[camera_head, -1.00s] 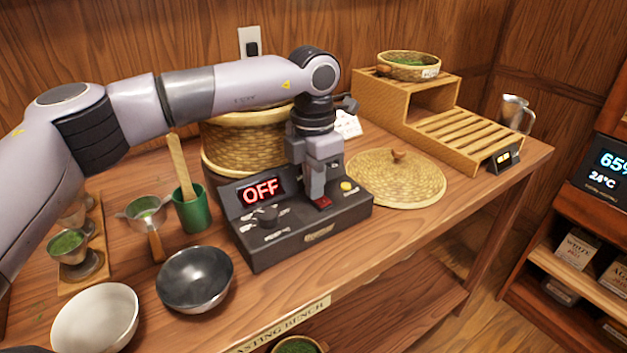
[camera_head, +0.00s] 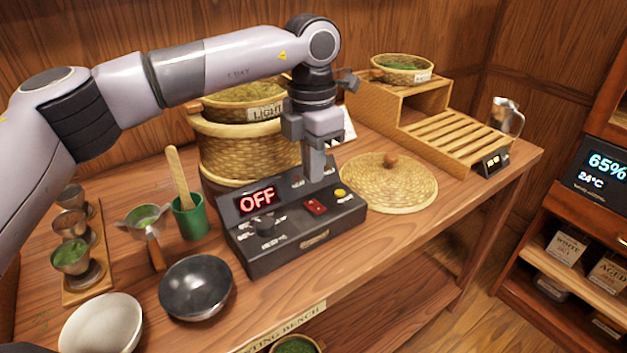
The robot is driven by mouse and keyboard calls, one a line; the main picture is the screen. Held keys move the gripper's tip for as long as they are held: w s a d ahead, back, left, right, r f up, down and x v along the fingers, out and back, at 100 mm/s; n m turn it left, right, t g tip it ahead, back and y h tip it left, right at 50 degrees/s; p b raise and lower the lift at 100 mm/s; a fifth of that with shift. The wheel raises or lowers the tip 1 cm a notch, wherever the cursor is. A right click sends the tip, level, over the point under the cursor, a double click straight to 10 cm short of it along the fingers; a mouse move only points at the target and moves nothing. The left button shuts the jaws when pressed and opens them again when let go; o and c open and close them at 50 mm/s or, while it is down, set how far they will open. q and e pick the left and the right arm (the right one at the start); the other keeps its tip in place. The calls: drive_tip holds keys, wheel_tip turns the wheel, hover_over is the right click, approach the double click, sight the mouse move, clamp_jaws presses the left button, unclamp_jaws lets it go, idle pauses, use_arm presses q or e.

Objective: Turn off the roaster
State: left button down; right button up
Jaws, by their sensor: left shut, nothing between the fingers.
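The roaster's dark control box (camera_head: 310,239) stands on the wooden bench, and its red display (camera_head: 257,200) reads OFF. A woven roasting basket (camera_head: 235,150) stands behind the box. My left gripper (camera_head: 316,180) is shut and empty, pointing down over the back of the box, behind and above the red switch. It looks clear of the switch. My right gripper is not in view.
A woven lid (camera_head: 392,184) lies right of the box, before a slatted wooden stand (camera_head: 455,135). A green cup (camera_head: 190,216) with a wooden paddle, a dark bowl (camera_head: 196,288) and a white bowl (camera_head: 101,325) are at left. Bare bench lies in front of the box.

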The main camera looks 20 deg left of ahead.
use_arm(q)
wheel_tip(320, 180, up, 8)
drive_tip(key=shift+f, duration=0.25)
idle(0.5)
